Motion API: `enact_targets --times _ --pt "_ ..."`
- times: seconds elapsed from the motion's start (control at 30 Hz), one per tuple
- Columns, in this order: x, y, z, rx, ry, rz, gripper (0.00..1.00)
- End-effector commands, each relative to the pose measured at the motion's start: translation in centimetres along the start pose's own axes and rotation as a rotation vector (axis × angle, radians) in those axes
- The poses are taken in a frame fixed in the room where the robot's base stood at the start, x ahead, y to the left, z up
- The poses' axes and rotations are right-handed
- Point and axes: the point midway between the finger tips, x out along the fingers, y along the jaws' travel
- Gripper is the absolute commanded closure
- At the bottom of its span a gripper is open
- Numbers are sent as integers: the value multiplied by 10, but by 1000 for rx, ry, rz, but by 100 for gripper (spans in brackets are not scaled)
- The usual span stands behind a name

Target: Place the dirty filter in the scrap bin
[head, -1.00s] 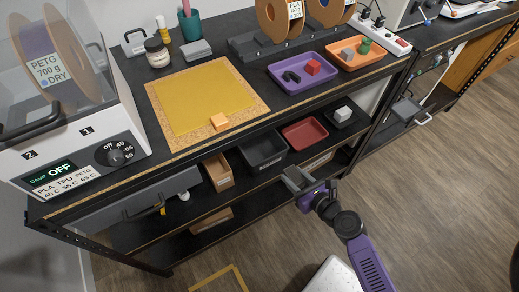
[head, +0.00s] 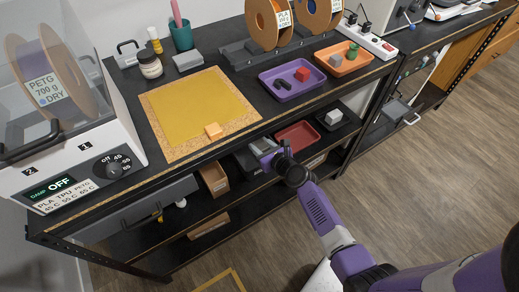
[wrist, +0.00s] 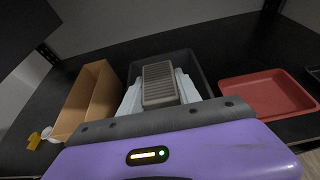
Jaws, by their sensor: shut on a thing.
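My gripper (wrist: 159,92) is shut on a grey ribbed block, the dirty filter (wrist: 158,85), with a pale finger on each side of it. In the wrist view the filter is over or within the outline of a dark grey bin (wrist: 207,82); its height above the bin floor is hard to tell. In the head view my gripper (head: 262,147) is at the upper shelf under the tabletop, covering much of that dark bin (head: 246,166). No label marks the scrap bin in these frames.
A cardboard box (wrist: 92,95) stands left of the dark bin, and a red tray (wrist: 262,97) lies to its right. The tabletop (head: 225,75) overhangs the shelf closely above my gripper. A small black tray with a light block (head: 334,117) is farther right.

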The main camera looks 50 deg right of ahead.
Motion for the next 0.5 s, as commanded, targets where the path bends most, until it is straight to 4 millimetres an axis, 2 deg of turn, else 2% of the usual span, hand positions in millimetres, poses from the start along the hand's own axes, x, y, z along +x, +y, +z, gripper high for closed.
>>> enact_targets --times 0.23,0.5 --pt "16 0 -30 1 -1 0 100" --pt "16 0 -30 0 -2 0 100"
